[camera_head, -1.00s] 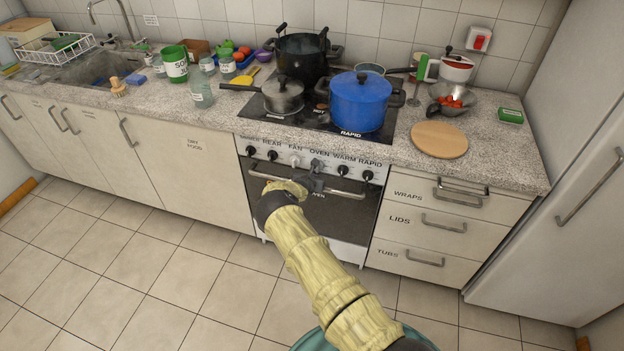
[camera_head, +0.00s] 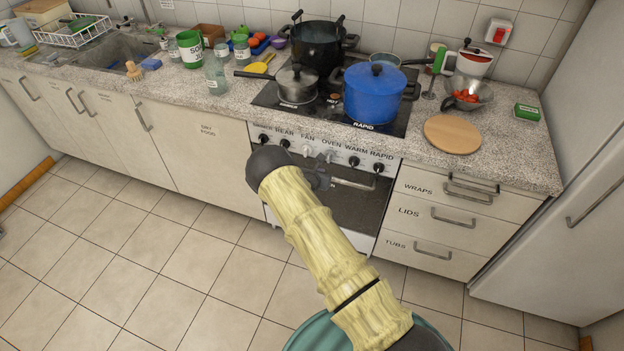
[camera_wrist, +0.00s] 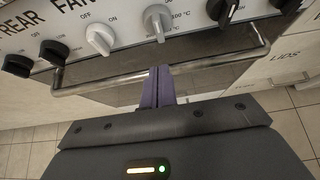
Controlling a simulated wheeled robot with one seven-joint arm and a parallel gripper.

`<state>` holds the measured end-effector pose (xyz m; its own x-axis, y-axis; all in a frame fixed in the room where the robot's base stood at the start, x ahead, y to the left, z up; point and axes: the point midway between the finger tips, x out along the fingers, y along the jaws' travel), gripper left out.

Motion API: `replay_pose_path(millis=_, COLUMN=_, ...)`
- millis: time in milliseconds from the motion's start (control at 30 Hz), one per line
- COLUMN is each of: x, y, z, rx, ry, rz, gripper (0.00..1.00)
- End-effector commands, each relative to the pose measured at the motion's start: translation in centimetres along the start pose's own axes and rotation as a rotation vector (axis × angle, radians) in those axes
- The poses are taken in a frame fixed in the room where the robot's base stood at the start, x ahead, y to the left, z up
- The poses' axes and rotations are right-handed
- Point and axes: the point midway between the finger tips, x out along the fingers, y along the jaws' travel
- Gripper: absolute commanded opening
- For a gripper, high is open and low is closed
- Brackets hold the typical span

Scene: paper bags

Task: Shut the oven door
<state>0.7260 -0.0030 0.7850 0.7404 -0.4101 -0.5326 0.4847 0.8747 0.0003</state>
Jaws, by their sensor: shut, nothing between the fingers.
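The oven door (camera_head: 362,207) has a dark glass front and stands upright below the knob panel. It looks shut or nearly so; I cannot make out a gap along its top edge. Its metal handle (camera_head: 352,183) runs across the top, its left part hidden by my arm. In the wrist view the handle (camera_wrist: 100,84) crosses below the knobs. My gripper (camera_wrist: 160,73) is shut and empty. Its fingertips overlap the middle of the handle; I cannot tell if they touch it. In the head view my gripper (camera_head: 320,176) is in front of the door, partly hidden by my wrist.
Oven knobs (camera_wrist: 100,38) sit just above the fingers. A blue pot (camera_head: 372,97), a black pot (camera_head: 315,50) and a small saucepan (camera_head: 297,84) stand on the stove. Drawers (camera_head: 440,213) are to the right and cupboards (camera_head: 200,155) to the left. Tiled floor (camera_head: 150,270) at left is clear.

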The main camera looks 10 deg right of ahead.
Motion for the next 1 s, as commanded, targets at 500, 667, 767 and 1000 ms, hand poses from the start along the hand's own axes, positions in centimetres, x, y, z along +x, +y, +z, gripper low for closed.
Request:
replay_pose_path(millis=500, x=-7.3, y=0.5, z=-0.5, rx=-0.004, ry=0.007, rz=0.007, gripper=0.0)
replay_pose_path(millis=667, x=-7.8, y=0.4, z=-0.5, rx=-0.004, ry=0.007, rz=0.006, gripper=0.0)
replay_pose_path(millis=767, x=-7.7, y=0.4, z=-0.5, rx=-0.004, ry=0.007, rz=0.006, gripper=0.0)
replay_pose_path(millis=1000, x=-7.7, y=0.5, z=-0.5, rx=-0.004, ry=0.007, rz=0.006, gripper=0.0)
